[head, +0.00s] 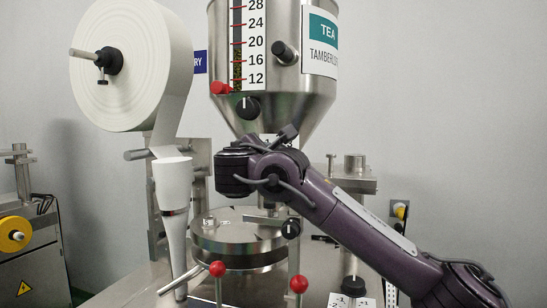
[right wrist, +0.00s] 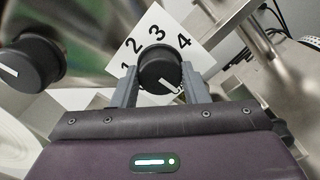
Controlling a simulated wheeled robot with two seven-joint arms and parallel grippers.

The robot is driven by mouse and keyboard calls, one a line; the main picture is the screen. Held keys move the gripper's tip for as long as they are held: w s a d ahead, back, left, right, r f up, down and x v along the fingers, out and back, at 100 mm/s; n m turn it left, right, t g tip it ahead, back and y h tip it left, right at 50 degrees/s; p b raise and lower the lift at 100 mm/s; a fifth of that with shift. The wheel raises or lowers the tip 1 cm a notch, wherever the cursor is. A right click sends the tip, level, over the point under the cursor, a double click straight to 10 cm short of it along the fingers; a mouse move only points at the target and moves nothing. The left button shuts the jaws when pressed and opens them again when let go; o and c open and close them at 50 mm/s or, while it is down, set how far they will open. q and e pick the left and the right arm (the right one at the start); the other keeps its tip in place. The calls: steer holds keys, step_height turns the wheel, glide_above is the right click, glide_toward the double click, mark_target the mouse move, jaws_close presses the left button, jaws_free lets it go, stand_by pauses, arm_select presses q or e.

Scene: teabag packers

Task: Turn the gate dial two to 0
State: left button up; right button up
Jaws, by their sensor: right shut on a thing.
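My right gripper (right wrist: 159,72) is shut on a black round dial (right wrist: 160,66), with one grey finger on each side of it in the right wrist view. The dial has a white pointer line, which slants toward the lower right. Behind it is a white scale plate (right wrist: 150,32) with the figures 1, 2, 3 and 4 showing; no 0 shows, and part of the plate is hidden by the dial and fingers. In the head view my right arm reaches in from the right below the hopper; its fingers and the held dial are hidden there. My left gripper is not in view.
Another black knob (right wrist: 35,62) stands left of the gripper. The steel hopper (head: 280,95) carries black knobs (head: 248,107) and a red-ended scale pointer (head: 221,88). A paper roll (head: 133,65) is at left. Two red-balled levers (head: 298,284) stand in front.

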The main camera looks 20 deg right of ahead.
steer(key=shift+r, duration=0.15)
steer(key=o, duration=1)
steer(key=shift+w+d, duration=0.1)
steer(key=shift+c, duration=0.2)
steer(key=b+v, duration=0.2)
steer(key=v, duration=0.5)
steer(key=shift+s+a+b, duration=0.25)
steer(key=shift+s+b, duration=0.1)
steer(key=shift+b, duration=0.05)
